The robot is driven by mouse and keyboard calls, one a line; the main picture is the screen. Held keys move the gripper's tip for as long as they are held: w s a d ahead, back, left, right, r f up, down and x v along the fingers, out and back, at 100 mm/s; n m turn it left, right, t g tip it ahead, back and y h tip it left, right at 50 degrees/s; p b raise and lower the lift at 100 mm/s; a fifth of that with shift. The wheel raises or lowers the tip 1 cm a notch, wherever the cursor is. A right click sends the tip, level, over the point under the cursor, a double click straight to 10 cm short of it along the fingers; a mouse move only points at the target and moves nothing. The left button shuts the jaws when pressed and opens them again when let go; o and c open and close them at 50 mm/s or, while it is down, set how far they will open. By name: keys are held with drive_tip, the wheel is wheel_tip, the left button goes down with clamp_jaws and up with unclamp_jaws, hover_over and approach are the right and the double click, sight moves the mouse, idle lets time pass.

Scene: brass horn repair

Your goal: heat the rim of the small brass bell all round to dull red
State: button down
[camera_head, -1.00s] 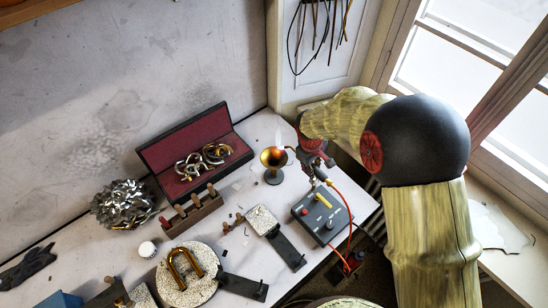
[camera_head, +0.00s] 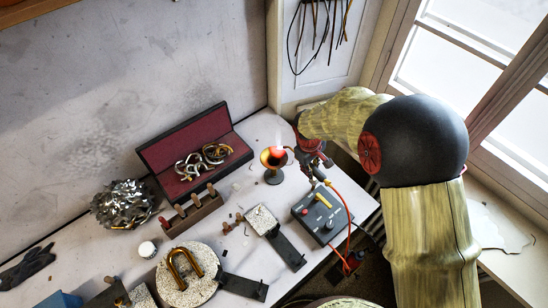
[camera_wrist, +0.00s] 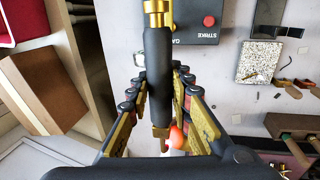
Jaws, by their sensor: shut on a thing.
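The small brass bell (camera_head: 274,172) stands mouth up on the bench in the head view. Its mouth glows orange-red, and the glow also shows in the wrist view (camera_wrist: 177,136). How evenly the rim is coloured all round I cannot tell. My gripper (camera_wrist: 158,75) is shut on a torch (camera_wrist: 158,90) with a dark body and brass fitting. The torch tip is at the right side of the bell's rim, and a pale flame (camera_head: 279,141) rises there. In the head view my arm partly hides the gripper and torch.
A red hose (camera_head: 347,205) runs from the torch past the grey control box (camera_head: 322,214) at the right. A wooden rack (camera_head: 190,212), a pale block (camera_head: 262,219) and a round board (camera_head: 206,285) stand in front.

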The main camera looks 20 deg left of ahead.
drive_tip(key=shift+s+a+b, duration=0.1)
drive_tip(key=shift+s+a, duration=0.25)
drive_tip(key=shift+a, duration=0.25)
drive_tip(key=shift+s+a+b, duration=0.1)
drive_tip(key=shift+s+a, duration=0.2)
drive_tip(key=shift+a, duration=0.35)
drive_tip(key=shift+s+a+b, duration=0.1)
drive_tip(key=shift+s+a, duration=0.25)
drive_tip(key=shift+a, duration=0.25)
drive_tip(key=shift+s, duration=0.15)
drive_tip(key=shift+s+b, duration=0.3)
drive_tip(key=shift+s, duration=2)
drive_tip(key=shift+s+d, duration=0.4)
drive_tip(key=shift+d, duration=0.3)
drive_tip(key=shift+s+d, duration=0.4)
drive_tip(key=shift+d, duration=0.25)
drive_tip(key=shift+s+d, duration=0.4)
drive_tip(key=shift+d, duration=0.3)
drive_tip(key=shift+r, duration=0.1)
drive_tip(key=s+d+r+p, duration=0.2)
drive_tip(key=d+r+p, duration=0.2)
drive_tip(key=r, duration=0.5)
drive_tip(key=shift+s+d+p, duration=0.15)
drive_tip(key=shift+s+p, duration=0.1)
drive_tip(key=shift+p, duration=0.85)
